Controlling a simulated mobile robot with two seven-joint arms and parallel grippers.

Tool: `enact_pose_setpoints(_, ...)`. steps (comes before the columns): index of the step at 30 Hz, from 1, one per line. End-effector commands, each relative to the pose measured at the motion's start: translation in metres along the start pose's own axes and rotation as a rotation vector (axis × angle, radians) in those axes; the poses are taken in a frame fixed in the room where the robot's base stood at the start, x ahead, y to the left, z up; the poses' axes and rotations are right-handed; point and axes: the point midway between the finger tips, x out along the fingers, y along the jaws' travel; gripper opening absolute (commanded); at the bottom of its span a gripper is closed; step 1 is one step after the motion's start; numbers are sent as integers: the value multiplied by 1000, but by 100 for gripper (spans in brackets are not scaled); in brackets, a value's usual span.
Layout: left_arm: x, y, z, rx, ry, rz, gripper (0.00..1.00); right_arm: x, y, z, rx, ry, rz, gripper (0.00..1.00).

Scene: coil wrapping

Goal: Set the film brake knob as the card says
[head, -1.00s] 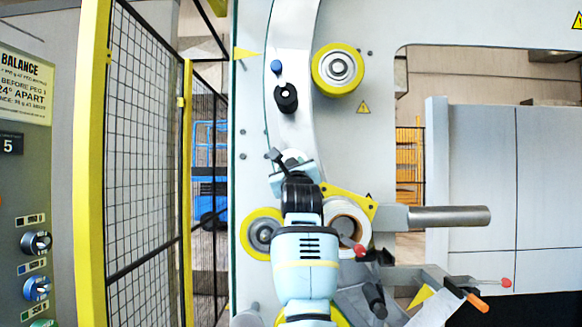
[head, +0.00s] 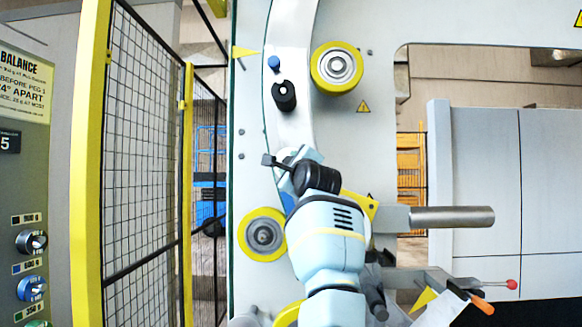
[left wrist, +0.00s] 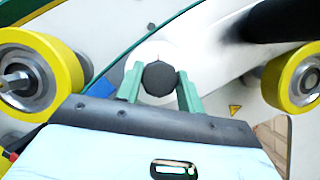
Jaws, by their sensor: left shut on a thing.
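My left gripper (head: 297,157) is at the white curved strip on the machine's face. In the left wrist view, the two green fingers (left wrist: 160,88) are shut on a dark, roughly six-sided knob (left wrist: 159,78) on a white round base. In the head view, the gripper and wrist hide most of this knob. A dark bar (head: 270,160) sticks out to the left of the gripper there. I cannot read any mark or scale on the knob. No card naming the film brake can be made out.
A black peg (head: 285,97) and blue knob (head: 274,63) stand above the gripper. Yellow-rimmed rollers (head: 337,68) (head: 263,234) flank it. A balance card (head: 24,85) and panel knobs (head: 31,241) are at left, beside the yellow-framed fence (head: 92,160). A metal bar (head: 452,216) juts right.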

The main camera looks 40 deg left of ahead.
Motion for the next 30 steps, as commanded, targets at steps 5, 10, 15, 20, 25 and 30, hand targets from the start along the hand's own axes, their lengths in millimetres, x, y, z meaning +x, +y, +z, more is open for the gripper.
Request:
enact_pose_setpoints(5, 0, 0, 0, -14, 1, 5, 15, 0, 0, 1, 0, -2, 0, 36)
enact_pose_setpoints(10, 0, 0, 0, -15, 1, 5, 15, 0, 0, 3, 0, -6, 0, 36)
enact_pose_setpoints(15, 0, 0, 0, -14, 1, 4, 43, 1, 0, 5, 0, -11, 0, 36)
enact_pose_setpoints(20, 0, 0, 0, -13, 1, 4, 59, 1, 0, 6, 0, -12, 0, 36)
enact_pose_setpoints(25, 0, 0, 0, -13, 1, 5, 59, 0, 0, 6, 0, -13, -1, 36)
enact_pose_setpoints(30, -4, 0, -1, -13, 1, 4, 59, 0, -1, 8, 1, -15, -1, 36)
